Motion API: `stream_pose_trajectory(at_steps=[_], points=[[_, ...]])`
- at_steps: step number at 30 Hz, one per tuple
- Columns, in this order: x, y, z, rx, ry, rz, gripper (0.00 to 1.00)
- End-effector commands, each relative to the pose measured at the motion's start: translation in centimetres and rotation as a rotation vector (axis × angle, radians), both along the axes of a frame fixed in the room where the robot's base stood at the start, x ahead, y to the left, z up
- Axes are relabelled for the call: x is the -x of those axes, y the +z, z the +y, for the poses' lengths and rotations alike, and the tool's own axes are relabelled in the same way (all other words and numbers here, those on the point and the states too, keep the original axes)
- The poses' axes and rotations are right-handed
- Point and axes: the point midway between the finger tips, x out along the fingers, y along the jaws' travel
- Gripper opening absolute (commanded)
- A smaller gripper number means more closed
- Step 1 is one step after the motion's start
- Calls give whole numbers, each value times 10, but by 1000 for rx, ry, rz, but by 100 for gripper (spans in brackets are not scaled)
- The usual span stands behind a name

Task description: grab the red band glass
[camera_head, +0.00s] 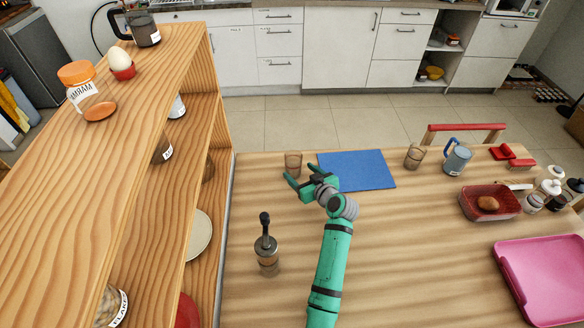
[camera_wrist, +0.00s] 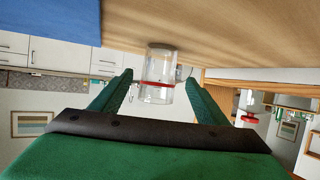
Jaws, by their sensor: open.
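The red band glass (camera_wrist: 158,66) is a clear tumbler with a red stripe. In the wrist view, which looks upside down, it stands on the table between the tips of my gripper (camera_wrist: 159,78). In the head view a glass (camera_head: 293,160) stands at the left of the table, just beyond my gripper (camera_head: 299,172); its band is too small to make out there. My gripper is open, with a finger to either side of the glass in the wrist view. I cannot tell whether either finger touches it.
A blue mat (camera_head: 358,170) lies right of the glass. A second glass (camera_head: 414,157) and a blue-grey mug (camera_head: 457,158) stand farther right. The wooden shelf (camera_head: 192,140) borders the table on the left.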

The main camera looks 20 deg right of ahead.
Motion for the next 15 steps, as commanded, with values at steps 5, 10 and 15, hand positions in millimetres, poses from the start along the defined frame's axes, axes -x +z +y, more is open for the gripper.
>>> stream_pose_trajectory(at_steps=[5, 10, 15], points=[[-12, -6, 1, 1, -2, 1, 68], [-26, -11, 3, 1, -1, 1, 68], [-49, -20, 7, 1, 0, 1, 68]])
